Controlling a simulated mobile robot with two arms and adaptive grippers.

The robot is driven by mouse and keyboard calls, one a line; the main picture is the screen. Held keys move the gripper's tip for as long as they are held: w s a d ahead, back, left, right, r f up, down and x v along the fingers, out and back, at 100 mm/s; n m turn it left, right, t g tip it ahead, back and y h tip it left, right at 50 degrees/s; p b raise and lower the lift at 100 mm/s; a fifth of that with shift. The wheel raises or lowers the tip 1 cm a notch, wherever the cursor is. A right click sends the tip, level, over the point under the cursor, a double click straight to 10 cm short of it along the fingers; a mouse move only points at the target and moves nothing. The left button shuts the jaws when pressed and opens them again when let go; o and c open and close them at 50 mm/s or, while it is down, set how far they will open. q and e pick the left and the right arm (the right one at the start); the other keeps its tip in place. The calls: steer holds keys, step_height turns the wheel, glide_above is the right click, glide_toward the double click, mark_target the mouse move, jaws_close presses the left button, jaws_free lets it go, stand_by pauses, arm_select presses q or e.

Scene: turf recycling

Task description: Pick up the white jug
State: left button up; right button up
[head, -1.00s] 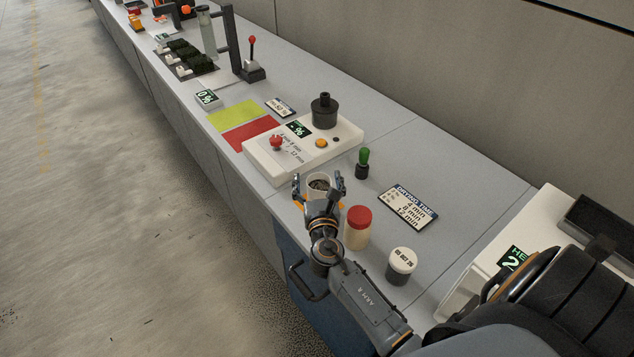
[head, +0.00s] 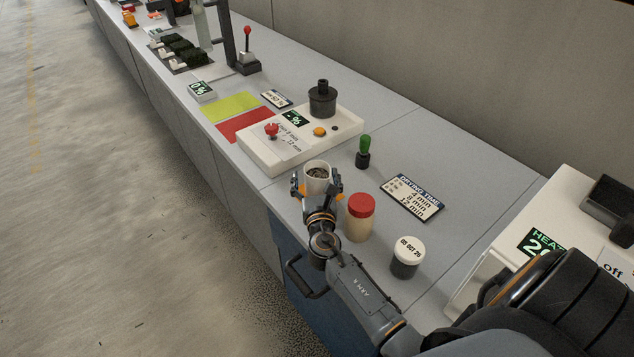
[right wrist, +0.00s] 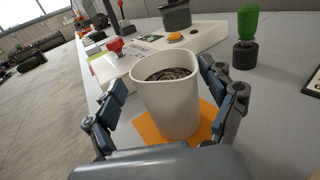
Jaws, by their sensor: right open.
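The white jug (head: 317,177) stands upright on the grey counter, with dark granular stuff inside it. In the right wrist view the jug (right wrist: 168,100) stands on an orange mat (right wrist: 207,122). My right gripper (head: 317,190) is open, with one finger on each side of the jug. In the right wrist view the fingers of the right gripper (right wrist: 165,105) show gaps to the jug's walls. The front of the jug's base is partly hidden by the gripper. My left gripper is not in view.
Close to the right arm stand a red-lidded jar (head: 360,218) and a white-lidded jar (head: 406,258). A drying-time sign (head: 412,197) lies to the right.

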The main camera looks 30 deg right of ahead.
mark_target(316, 165)
steer(key=x, duration=0.4)
steer(key=shift+w+d, duration=0.2)
steer(key=shift+d, duration=0.25)
steer(key=c, duration=1.3)
steer(key=shift+c, duration=1)
